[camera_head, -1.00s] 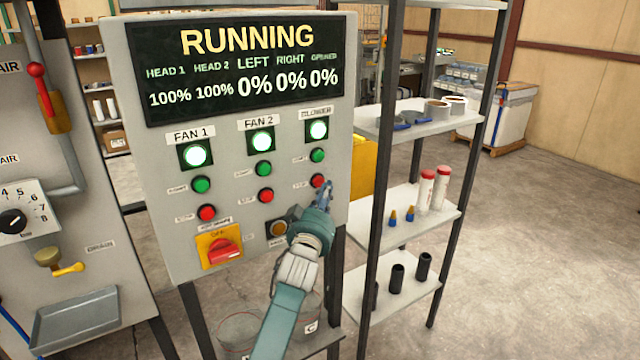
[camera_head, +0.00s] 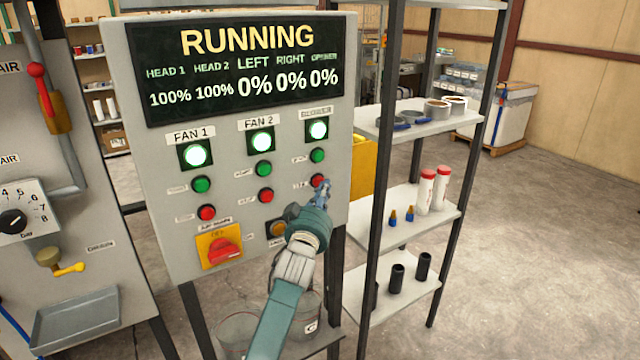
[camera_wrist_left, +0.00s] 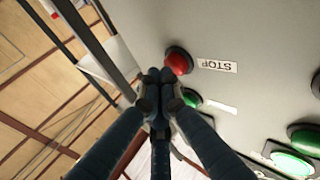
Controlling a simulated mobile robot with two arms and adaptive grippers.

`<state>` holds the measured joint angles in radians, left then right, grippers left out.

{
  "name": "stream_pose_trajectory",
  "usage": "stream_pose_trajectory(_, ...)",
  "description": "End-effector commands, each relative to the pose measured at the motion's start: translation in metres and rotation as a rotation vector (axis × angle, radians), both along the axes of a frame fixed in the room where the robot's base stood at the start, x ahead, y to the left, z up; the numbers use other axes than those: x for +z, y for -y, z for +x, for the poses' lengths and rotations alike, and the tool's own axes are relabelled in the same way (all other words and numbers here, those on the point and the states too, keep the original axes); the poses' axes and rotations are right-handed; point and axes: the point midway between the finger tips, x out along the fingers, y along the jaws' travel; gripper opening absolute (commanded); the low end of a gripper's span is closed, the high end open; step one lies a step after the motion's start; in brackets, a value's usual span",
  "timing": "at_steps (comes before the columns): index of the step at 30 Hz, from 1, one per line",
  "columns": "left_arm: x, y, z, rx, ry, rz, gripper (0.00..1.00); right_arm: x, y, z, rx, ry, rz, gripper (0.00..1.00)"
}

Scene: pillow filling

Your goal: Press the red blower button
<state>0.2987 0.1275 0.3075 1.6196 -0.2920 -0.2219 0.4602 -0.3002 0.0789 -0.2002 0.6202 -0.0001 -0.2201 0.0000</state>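The red blower button (camera_head: 317,180) is at the lower right of the grey control panel (camera_head: 235,195), under the green blower button (camera_head: 317,155) and the lit blower lamp (camera_head: 317,130). My left gripper (camera_head: 324,187) has its fingertips right at the red button's lower right edge. In the left wrist view the fingers (camera_wrist_left: 158,76) are closed together and hold nothing, with the red button (camera_wrist_left: 178,61) beside their tips near a STOP label (camera_wrist_left: 217,66). I cannot tell if they touch it. My right gripper is not in view.
The display (camera_head: 245,65) reads RUNNING. Red buttons for fan 1 (camera_head: 206,213) and fan 2 (camera_head: 266,195) are to the left. A yellow-backed red switch (camera_head: 222,249) is lower left. A shelf rack (camera_head: 425,210) stands close on the right.

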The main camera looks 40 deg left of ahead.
Motion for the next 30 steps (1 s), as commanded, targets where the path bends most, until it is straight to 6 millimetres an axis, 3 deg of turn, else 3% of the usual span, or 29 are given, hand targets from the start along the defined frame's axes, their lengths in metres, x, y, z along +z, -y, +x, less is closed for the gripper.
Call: stream_pose_trajectory(30, 0.0011, -0.0073, 0.0027, 0.000, 0.002, 0.001, 0.00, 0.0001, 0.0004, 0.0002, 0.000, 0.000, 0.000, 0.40)
